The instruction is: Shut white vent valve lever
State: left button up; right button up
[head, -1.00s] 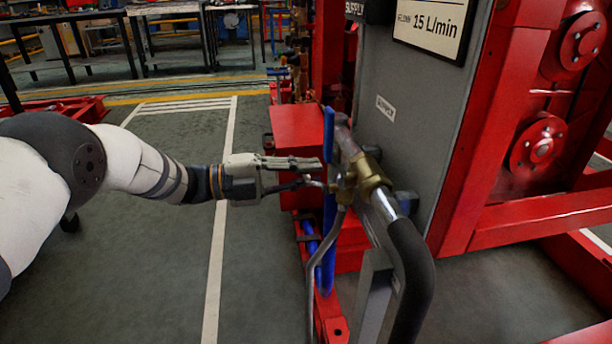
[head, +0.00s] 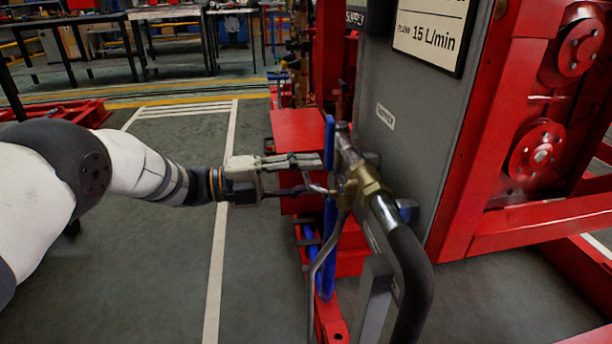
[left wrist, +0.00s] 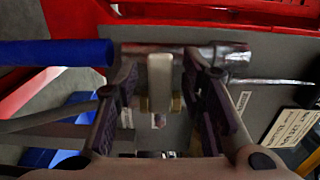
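The white vent valve lever (left wrist: 160,78) shows in the left wrist view as a pale bar standing between my two fingers, with a gap on each side. In the head view the lever (head: 319,189) is a small pale piece pointing left from the brass valve (head: 362,188). My left gripper (head: 308,176) reaches in from the left with its fingers pointing at the valve. It also shows in the left wrist view (left wrist: 166,100), with its fingers apart on either side of the lever. Where the fingers meet the lever is partly hidden in the head view. My right gripper is not in view.
A black hose (head: 408,270) bends down from the valve's pipe at front right. A grey panel (head: 420,135) and red frame (head: 480,225) stand to the right. The floor (head: 160,260) at left is clear.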

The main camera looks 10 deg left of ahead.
pick_arm(q)
jog(key=v, duration=1.2)
